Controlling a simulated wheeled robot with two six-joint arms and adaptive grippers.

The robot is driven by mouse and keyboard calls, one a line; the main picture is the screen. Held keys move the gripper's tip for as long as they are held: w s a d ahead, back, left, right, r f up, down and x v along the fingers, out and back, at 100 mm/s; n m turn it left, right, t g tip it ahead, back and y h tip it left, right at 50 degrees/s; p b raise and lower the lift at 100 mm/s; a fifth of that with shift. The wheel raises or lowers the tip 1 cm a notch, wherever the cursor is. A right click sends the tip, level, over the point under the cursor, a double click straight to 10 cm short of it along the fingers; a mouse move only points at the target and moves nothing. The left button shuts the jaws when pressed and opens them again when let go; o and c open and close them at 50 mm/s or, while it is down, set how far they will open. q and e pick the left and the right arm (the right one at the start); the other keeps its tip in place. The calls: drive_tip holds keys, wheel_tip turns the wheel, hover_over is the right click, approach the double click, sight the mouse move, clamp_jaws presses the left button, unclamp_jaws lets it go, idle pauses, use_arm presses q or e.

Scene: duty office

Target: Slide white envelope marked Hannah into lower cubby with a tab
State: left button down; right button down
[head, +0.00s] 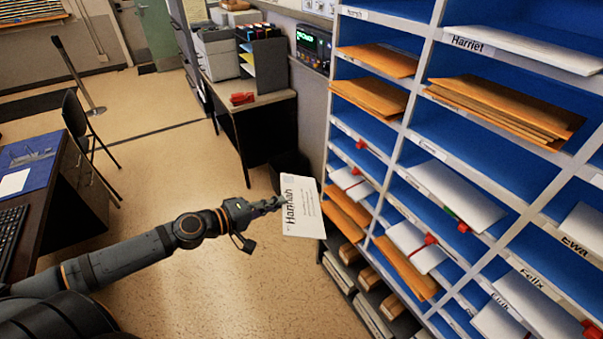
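A white envelope (303,210) marked Hannah is in the head view, held up in the air to the left of the blue cubby shelf (398,149). My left gripper (277,203) is shut on the envelope's left edge. The envelope is apart from or just at the near side of the shelf; I cannot tell the exact gap. Lower cubbies hold white envelopes with red tabs (430,240), and one has a green tab (451,213). I cannot read which cubby label is Hannah's. My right gripper is not in view.
Orange envelopes (500,108) fill several cubbies, and some stick out over the front edges. A dark desk (262,106) with a red stapler-like object (242,98) stands behind. A chair (82,130) and desk are at left. The floor between is clear.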

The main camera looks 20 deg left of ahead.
use_arm(q)
drive_tip(key=shift+s+a+f+n+t+y, duration=0.1)
drive_tip(key=shift+s+n+t+y, duration=0.1)
drive_tip(key=shift+n+t+y, duration=1.2)
drive_tip(key=shift+s+a+n+t+y, duration=0.1)
drive_tip(key=shift+s+n+t+y, duration=0.1)
drive_tip(key=shift+n+t+y, duration=1.15)
drive_tip(key=shift+n+g, duration=0.25)
drive_tip(key=shift+n, duration=0.1)
